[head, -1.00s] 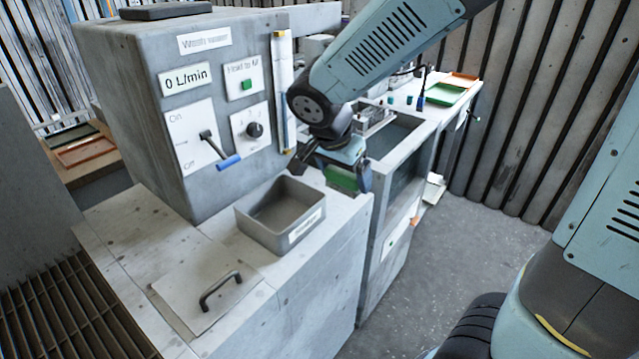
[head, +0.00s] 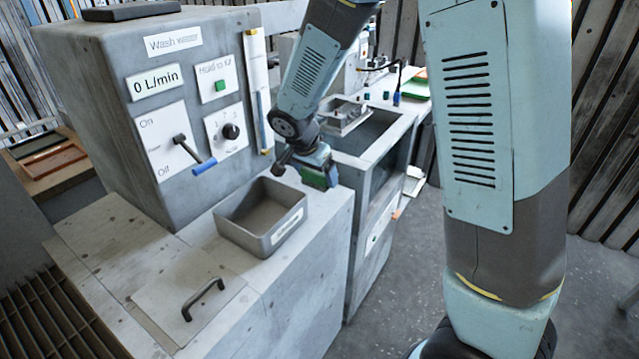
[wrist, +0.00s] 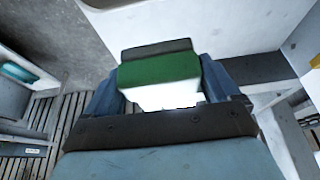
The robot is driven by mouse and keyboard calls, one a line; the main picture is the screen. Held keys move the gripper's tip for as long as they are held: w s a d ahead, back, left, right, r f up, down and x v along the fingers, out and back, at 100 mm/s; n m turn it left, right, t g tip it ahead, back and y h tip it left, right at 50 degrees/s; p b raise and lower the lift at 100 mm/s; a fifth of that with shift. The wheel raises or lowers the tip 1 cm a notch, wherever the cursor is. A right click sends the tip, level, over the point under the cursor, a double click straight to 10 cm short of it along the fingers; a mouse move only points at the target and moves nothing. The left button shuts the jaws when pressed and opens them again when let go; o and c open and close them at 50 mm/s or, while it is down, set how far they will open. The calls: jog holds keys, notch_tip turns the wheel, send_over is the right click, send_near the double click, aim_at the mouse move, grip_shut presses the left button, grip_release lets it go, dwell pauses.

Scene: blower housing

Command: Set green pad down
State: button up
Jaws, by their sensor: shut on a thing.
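The green pad (head: 318,177) is between the fingers of my gripper (head: 314,174), just right of the grey tray on the counter in the head view. In the wrist view the pad (wrist: 160,71) shows green with a dark grey strip at its far edge and a bright white patch nearer me. The blue fingers of my gripper (wrist: 160,88) are on both sides of it. My gripper is shut on the pad. I cannot tell whether the pad touches the counter.
An open grey tray (head: 262,217) with a label stands on the concrete counter (head: 320,225). A lid with a handle (head: 203,299) lies nearer. The control box (head: 160,110) with a lever and knob rises behind. An open basin (head: 375,138) lies to the right.

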aim_at(316, 183)
jog(key=shift+w+f, duration=0.4)
jog(key=shift+f, duration=0.15)
notch_tip(316, 183, down, 3)
jog(key=shift+r, duration=0.1)
jog(key=o, duration=0.7)
jog(key=shift+o, duration=0.2)
jog(key=v, duration=1.2)
jog(key=shift+s+d+r, duration=0.1)
jog(key=shift+d, duration=0.05)
